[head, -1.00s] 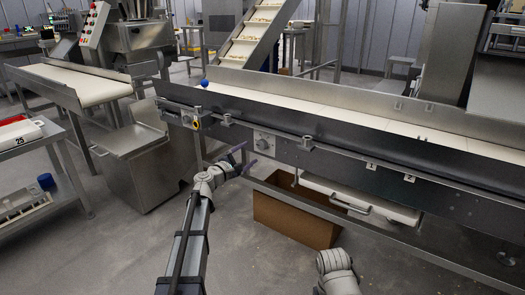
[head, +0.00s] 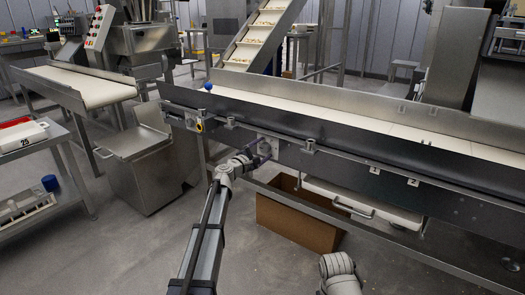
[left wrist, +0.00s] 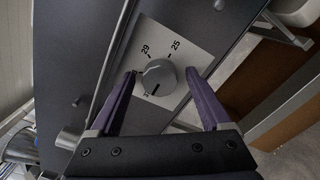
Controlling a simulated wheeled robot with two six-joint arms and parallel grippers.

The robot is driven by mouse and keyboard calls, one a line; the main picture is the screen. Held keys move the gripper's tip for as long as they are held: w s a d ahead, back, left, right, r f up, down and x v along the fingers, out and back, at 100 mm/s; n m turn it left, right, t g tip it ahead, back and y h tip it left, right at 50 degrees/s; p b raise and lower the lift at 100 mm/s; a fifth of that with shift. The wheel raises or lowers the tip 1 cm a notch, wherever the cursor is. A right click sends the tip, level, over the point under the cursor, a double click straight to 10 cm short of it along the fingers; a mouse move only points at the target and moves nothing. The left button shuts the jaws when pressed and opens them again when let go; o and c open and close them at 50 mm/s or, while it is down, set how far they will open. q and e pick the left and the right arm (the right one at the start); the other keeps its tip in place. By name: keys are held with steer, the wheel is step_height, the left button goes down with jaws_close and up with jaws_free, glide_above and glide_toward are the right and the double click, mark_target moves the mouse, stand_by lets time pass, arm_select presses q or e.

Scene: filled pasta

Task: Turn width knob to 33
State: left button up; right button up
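The width knob (left wrist: 159,77) is a round grey dial on a light plate (left wrist: 184,49) on the dark conveyor side. The plate shows 25, 29 and a partly hidden number at lower left. A dark line on the knob points toward the lower part of the picture; the value there is hard to read. My left gripper (left wrist: 161,72) is open, its purple fingers on either side of the knob with gaps visible. In the head view my left gripper (head: 262,152) is at the conveyor side and largely covers the knob. My right gripper is not visible.
A lower rail and a cardboard box (head: 295,223) are below. Number labels 1 and 2 (head: 413,182) are right of the knob.

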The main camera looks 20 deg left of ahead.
arm_select(q)
jaws_close()
stand_by(0.5)
steer(key=shift+m, duration=0.4)
steer(key=m, duration=0.5)
steer(key=shift+m, duration=0.3)
steer(key=m, duration=0.5)
steer(key=shift+m, duration=0.3)
steer(key=shift+o, duration=0.3)
jaws_free()
steer(key=shift+s, duration=0.1)
